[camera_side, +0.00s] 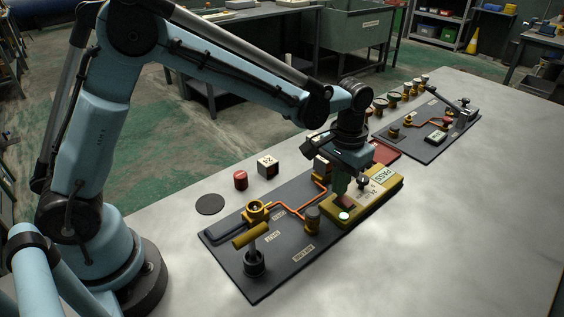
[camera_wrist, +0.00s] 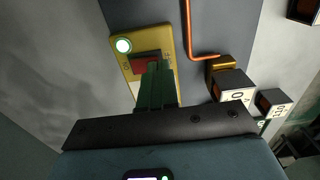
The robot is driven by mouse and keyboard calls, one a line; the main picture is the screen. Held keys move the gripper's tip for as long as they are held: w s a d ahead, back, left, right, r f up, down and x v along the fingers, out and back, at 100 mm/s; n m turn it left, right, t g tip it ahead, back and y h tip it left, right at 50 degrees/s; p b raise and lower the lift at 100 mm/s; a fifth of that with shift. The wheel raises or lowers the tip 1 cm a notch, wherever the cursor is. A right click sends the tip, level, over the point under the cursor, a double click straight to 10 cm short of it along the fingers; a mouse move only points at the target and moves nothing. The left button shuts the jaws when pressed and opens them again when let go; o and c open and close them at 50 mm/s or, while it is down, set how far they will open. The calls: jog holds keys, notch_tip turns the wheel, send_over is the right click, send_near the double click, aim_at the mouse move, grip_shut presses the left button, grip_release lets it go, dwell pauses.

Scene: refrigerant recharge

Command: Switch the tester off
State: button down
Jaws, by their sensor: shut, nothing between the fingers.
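The yellow tester (camera_side: 385,192) lies at the right end of the near dark board, with a display reading PASS (camera_side: 383,176). A round pale-green lamp (camera_side: 344,215) glows at its near end; it also shows in the wrist view (camera_wrist: 123,46). Beside the lamp is a dark red rocker switch (camera_wrist: 145,62). My gripper (camera_side: 341,193) points down over the switch with its green fingers shut and empty. In the wrist view the fingertips (camera_wrist: 154,64) overlap the switch and hide part of it. I cannot tell whether they touch it.
A red can (camera_side: 240,180) and a numbered cube (camera_side: 268,166) stand behind. A second board (camera_side: 425,146) lies farther right. The front right tabletop is clear.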

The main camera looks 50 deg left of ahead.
jog(key=shift+f, duration=0.45)
dwell(0.8)
jog(key=shift+r, duration=3)
jog(key=s+a+r+t, duration=0.3)
jog(key=s+a+t, duration=0.4)
jog(key=s+a, duration=0.4)
jog(key=s, duration=0.3)
jog(key=shift+s+a+r, duration=0.2)
jog(key=shift+a+r, duration=0.05)
jog(key=shift+r, duration=0.15)
